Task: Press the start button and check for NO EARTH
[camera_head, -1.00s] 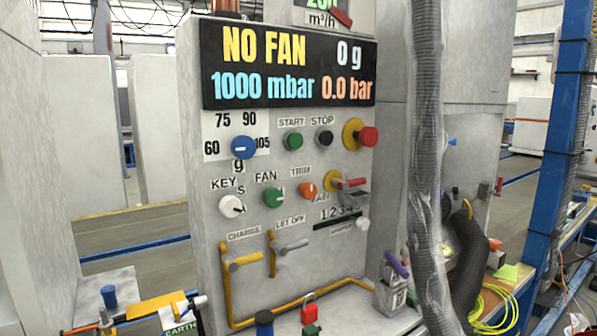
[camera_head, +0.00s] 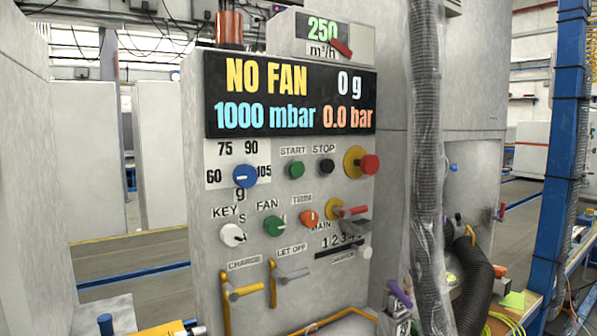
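The control panel (camera_head: 212,270) stands upright in the middle of the view. Its black display (camera_head: 290,98) reads "NO FAN", "0 g", "1000 mbar" and "0.0 bar". The green start button (camera_head: 296,169) sits under its START label, with the black stop button (camera_head: 326,166) to its right. The green FAN knob (camera_head: 274,225) and white KEY knob (camera_head: 232,235) are lower down. A red button on a yellow base (camera_head: 368,164) is at the right. "NO EARTH" does not show on the display. My gripper is not in view.
A grey wrapped hose (camera_head: 426,150) hangs just right of the panel. A black corrugated hose (camera_head: 474,290) and a blue post (camera_head: 556,150) stand farther right. A blue dial (camera_head: 244,176) and CHARGE and LET OFF levers are on the panel. Open floor lies behind at left.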

